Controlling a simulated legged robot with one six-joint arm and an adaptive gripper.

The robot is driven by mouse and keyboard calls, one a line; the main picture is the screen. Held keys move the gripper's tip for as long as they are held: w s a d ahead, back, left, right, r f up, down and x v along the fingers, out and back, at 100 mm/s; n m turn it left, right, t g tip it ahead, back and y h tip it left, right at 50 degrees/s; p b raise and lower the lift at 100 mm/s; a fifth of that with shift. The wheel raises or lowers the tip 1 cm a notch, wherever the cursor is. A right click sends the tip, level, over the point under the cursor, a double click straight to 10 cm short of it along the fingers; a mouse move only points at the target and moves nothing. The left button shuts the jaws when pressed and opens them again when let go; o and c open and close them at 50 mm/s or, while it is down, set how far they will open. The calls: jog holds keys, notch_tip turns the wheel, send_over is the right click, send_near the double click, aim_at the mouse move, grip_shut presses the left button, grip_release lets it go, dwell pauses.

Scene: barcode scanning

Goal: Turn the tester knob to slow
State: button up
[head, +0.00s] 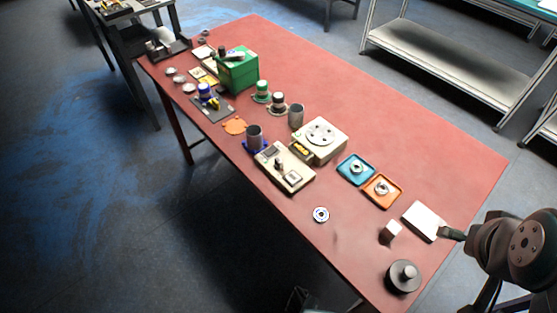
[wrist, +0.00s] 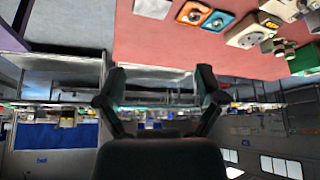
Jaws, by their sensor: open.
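A beige box (head: 295,183) with a small upright dark knob or lever (head: 279,163) stands near the middle of the red table. Behind it is a second beige box (head: 337,146) with a round, light dial-like top (head: 320,132). I cannot read any speed marks, or tell for sure which box is the tester. The round-topped box also shows at the upper right of the wrist view (wrist: 244,40). My gripper (wrist: 162,82) is open and empty, well apart from both boxes. In the head view my arm (head: 515,250) is at the right edge; the fingers are not clear there.
A blue tray (head: 344,170) and an orange tray (head: 396,197) lie right of the boxes. A white panel (head: 420,222), a small white block (head: 391,231) and a black round weight (head: 403,277) are nearer my arm. A green box (head: 238,72) stands far left. The table's back right is clear.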

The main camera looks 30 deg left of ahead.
jog(key=w+a, duration=0.2)
jog(key=w, duration=0.1)
jog(key=w+a+r+g, duration=0.1)
jog(key=w+a, duration=0.2)
jog(key=w+a+r+m+g+y, duration=0.1)
jog(key=w+a, duration=0.1)
jog(key=w, duration=0.1)
jog(key=shift+w+a, duration=0.3)
jog(key=shift+a, duration=0.1)
jog(key=m+g+h, duration=0.1)
jog(key=m+g, duration=0.2)
jog(key=g, duration=0.1)
send_over(278, 160)
notch_tip(278, 160, down, 16)
notch_tip(278, 160, down, 10)
jog(key=shift+f, duration=0.15)
grip_shut()
